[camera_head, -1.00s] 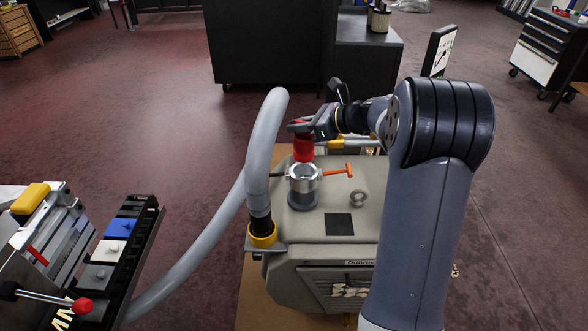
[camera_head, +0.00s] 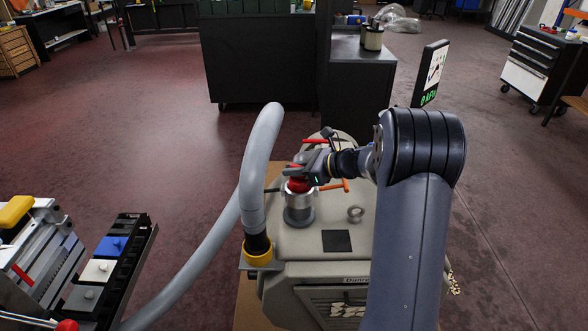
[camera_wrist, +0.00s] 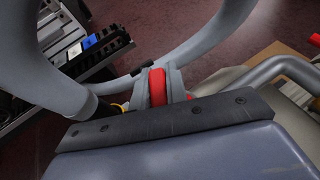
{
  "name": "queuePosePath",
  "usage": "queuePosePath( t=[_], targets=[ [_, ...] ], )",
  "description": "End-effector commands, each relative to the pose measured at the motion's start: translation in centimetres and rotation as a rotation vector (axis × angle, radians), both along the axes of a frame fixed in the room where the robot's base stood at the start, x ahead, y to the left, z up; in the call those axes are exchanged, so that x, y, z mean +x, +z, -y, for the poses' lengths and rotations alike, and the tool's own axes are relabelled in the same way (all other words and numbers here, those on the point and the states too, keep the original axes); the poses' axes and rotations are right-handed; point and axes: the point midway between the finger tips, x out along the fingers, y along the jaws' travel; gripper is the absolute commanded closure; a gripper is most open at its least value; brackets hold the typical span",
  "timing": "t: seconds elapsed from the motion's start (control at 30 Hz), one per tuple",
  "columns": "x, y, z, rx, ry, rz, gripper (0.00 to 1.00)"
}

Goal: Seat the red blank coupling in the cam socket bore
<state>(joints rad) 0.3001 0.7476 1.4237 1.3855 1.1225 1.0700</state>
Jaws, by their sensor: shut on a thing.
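The red blank coupling (camera_head: 299,186) is at the mouth of the metal cam socket (camera_head: 299,207) on top of the beige machine. Only its upper part shows; the lower part is hidden by the socket's rim and appears to be inside the bore. I cannot tell how deep it sits. My gripper (camera_head: 297,175) is shut on the coupling from above. In the wrist view the red coupling (camera_wrist: 157,88) shows between the two grey fingers. An orange cam lever (camera_head: 334,186) sticks out right of the socket and a dark lever (camera_head: 272,190) sticks out left.
A grey hose (camera_head: 257,160) arches up close left of the socket. A loose metal ring (camera_head: 355,213) and a black square (camera_head: 336,240) lie on the machine top. A black rack (camera_head: 130,240) with blue, white and grey blanks stands at left. A display (camera_head: 431,74) stands behind.

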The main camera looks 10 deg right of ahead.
Motion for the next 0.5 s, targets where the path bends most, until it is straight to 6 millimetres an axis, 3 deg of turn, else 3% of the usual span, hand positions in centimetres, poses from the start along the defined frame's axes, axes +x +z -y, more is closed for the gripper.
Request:
queuePosePath(
  t=[0.3,0.5],
  targets=[
    [-0.01,-0.09,0.00,0.001,0.000,-0.001,0.64],
    [-0.01,-0.02,-0.01,0.000,0.000,0.000,0.64]
  ],
)
